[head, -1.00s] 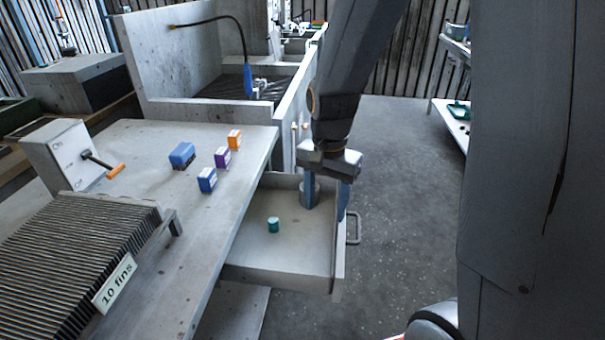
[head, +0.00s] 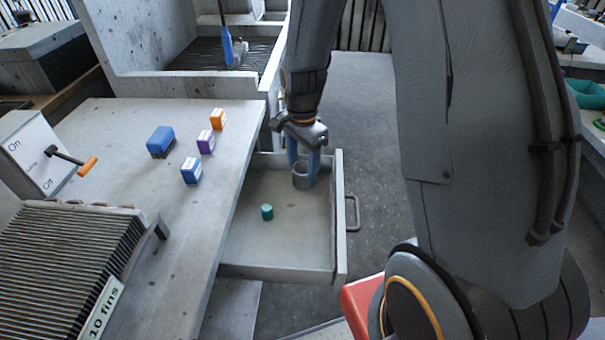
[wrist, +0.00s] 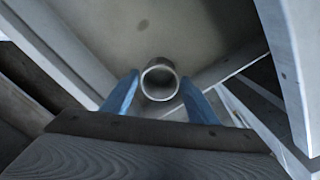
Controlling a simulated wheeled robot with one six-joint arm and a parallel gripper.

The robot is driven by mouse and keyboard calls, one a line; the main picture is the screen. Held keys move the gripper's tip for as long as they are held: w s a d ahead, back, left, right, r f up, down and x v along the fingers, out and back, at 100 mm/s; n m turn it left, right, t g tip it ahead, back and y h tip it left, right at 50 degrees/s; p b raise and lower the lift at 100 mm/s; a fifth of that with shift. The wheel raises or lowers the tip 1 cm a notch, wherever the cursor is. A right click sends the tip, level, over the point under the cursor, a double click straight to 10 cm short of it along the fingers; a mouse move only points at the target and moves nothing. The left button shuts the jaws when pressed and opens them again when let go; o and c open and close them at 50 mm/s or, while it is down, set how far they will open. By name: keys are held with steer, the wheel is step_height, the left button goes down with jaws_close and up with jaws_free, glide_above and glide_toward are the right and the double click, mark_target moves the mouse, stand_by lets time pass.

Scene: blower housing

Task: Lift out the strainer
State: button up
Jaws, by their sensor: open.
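The strainer appears to be the grey, open-topped cylinder (head: 301,178) standing in the back right of the open drawer (head: 283,270). In the wrist view, its round rim (wrist: 160,79) shows between the two blue fingers. My gripper (head: 303,168) points down over it inside the drawer, with a finger on either side. The fingers (wrist: 160,92) are open, with a visible gap to the cylinder on each side. Part of the cylinder is hidden by a finger in the head view.
A small green cylinder (head: 267,212) lies apart in the drawer. The drawer's handle (head: 353,213) faces right. Several small boxes, including a blue one (head: 160,142), a switch box (head: 38,150) and a finned block (head: 60,255) sit on the bench left of the drawer.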

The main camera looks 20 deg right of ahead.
mark_target(303, 168)
steer(key=shift+f, duration=1.4)
steer(key=c, duration=0.9)
step_height(303, 168, up, 9)
steer(key=shift+f+b, duration=0.15)
steer(key=shift+b, duration=0.25)
steer(key=shift+r, duration=0.7)
